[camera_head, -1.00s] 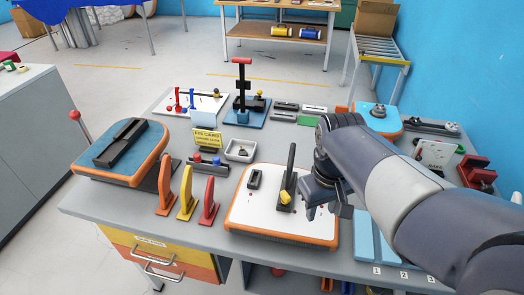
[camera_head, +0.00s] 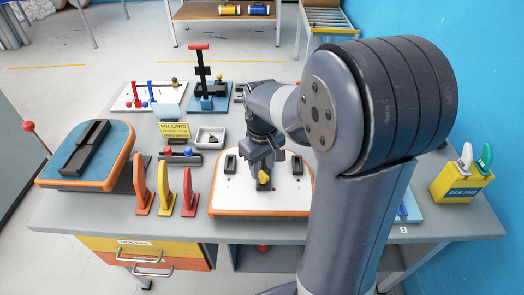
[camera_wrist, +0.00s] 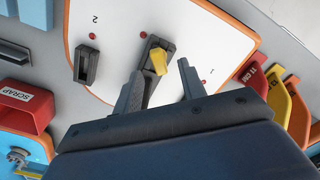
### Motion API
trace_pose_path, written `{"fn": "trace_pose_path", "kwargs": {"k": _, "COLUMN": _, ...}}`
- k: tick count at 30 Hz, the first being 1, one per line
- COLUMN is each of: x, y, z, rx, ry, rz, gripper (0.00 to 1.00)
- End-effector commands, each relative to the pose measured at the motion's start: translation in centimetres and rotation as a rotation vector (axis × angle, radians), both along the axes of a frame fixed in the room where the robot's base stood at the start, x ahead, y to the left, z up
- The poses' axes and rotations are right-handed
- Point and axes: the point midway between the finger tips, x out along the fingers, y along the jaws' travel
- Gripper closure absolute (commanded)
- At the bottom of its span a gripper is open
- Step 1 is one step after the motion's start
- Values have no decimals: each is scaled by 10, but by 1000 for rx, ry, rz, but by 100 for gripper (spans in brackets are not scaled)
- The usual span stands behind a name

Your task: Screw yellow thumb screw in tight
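The yellow thumb screw (camera_head: 263,177) sits at a dark fin box near the middle of the white board with an orange rim (camera_head: 233,197). In the wrist view the yellow thumb screw (camera_wrist: 160,62) shows tilted on the dark fin box (camera_wrist: 153,44). My gripper (camera_head: 262,166) points down over this box. In the wrist view my gripper (camera_wrist: 160,72) is open, its fingers on either side of the line to the screw. Contact is not visible. A dark strip shows between the fingers; I cannot tell whether it is the fin.
Other fin boxes lie left (camera_head: 230,164) and right (camera_head: 297,166) on the board. Upright orange (camera_head: 141,192), yellow (camera_head: 166,192) and red (camera_head: 189,194) fins stand left of it. A small tray (camera_head: 209,137) and a yellow sign (camera_head: 174,130) are behind.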

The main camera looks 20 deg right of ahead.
Motion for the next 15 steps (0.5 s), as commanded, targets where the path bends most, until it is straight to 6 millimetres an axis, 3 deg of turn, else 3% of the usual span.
{"fn": "trace_pose_path", "kwargs": {"k": 6, "x": 0, "y": 0, "z": -21, "rx": 0, "ry": 1, "rz": 0, "gripper": 61}}
{"fn": "trace_pose_path", "kwargs": {"k": 15, "x": 0, "y": 0, "z": -24, "rx": 0, "ry": -1, "rz": 0, "gripper": 61}}
